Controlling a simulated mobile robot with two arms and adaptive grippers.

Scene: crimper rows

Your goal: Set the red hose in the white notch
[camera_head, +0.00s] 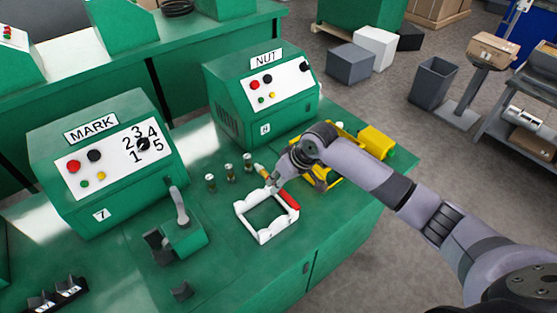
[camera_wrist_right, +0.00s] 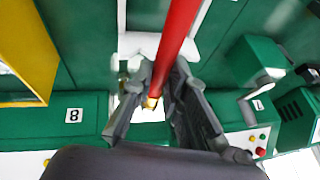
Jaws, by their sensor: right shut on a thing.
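The red hose (camera_head: 288,199) shows along the right side of the white notched frame (camera_head: 251,226) in the head view. My right gripper (camera_head: 273,183) is over the frame's far corner and is shut on the hose. In the right wrist view the red hose (camera_wrist_right: 176,32) runs between the fingers of the right gripper (camera_wrist_right: 161,75), with a brass end (camera_wrist_right: 151,102) near them. White frame parts (camera_wrist_right: 138,42) show behind it. The fingers hide part of the hose, and I cannot tell whether it rests in the notch. My left gripper is not in view.
Several small brass-and-dark fittings (camera_head: 229,171) stand left of the gripper. A yellow frame (camera_head: 325,182) lies close by on the right, under my arm. The NUT box (camera_head: 234,109) and MARK box (camera_head: 60,184) stand behind. A green lever tool (camera_head: 183,240) is at left.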

